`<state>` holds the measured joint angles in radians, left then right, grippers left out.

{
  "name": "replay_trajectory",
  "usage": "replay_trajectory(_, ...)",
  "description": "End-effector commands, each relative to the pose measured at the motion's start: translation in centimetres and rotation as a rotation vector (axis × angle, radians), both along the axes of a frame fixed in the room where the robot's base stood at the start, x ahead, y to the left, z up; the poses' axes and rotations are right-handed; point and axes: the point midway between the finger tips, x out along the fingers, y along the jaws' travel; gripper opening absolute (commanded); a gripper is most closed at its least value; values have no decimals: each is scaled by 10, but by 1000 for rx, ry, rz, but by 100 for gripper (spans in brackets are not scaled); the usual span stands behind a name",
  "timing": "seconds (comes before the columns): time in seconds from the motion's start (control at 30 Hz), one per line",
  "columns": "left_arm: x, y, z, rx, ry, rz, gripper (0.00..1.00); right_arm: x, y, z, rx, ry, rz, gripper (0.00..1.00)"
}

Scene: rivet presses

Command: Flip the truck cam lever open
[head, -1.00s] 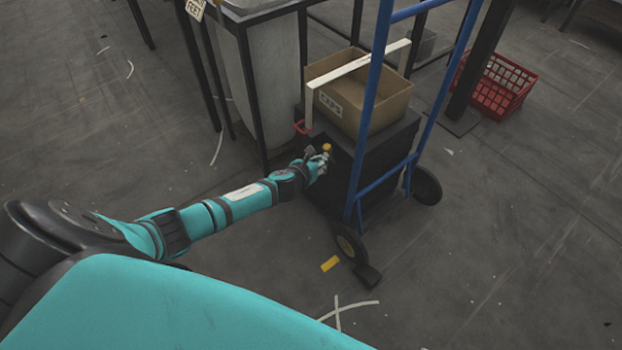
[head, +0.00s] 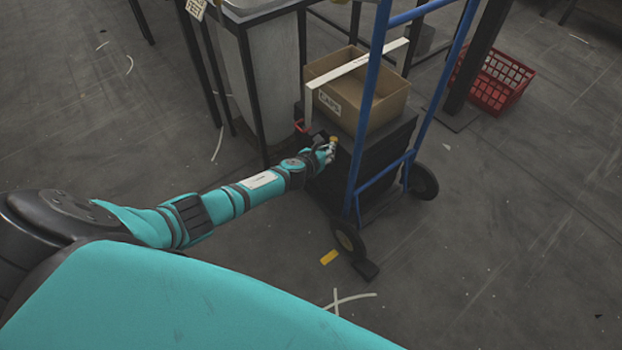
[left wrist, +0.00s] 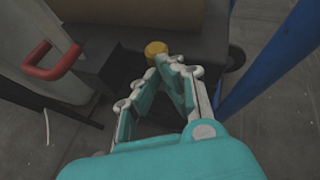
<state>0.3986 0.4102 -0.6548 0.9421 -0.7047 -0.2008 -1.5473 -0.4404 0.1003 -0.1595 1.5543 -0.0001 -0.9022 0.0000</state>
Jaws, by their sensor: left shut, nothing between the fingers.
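The blue hand truck (head: 364,115) stands upright, carrying a black case (head: 375,150) and a cardboard box. A red handle (left wrist: 52,60) on a dark block is left of the knob.
The cardboard box (head: 387,105) has a white strap (head: 355,68) across it. A black-framed table (head: 250,85) stands close left of the truck. A red basket (head: 497,82) lies behind right. Floor in front is mostly clear, with a yellow piece (head: 329,257).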

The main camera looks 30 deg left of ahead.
Motion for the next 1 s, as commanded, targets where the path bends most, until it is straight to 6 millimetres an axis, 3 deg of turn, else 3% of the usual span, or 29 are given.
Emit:
replay_trajectory(0.67, -2, 0, 3, 2, -3, 0, 0, -1, 1, -1, 2, 2, 0, 83)
replay_trajectory(0.77, -10, 2, 8, 4, -5, -1, 0, -1, 1, -2, 1, 2, 0, 83)
replay_trajectory(1.0, -48, 1, 26, 1, -1, -4, 0, -1, 0, -2, 1, 2, 0, 83)
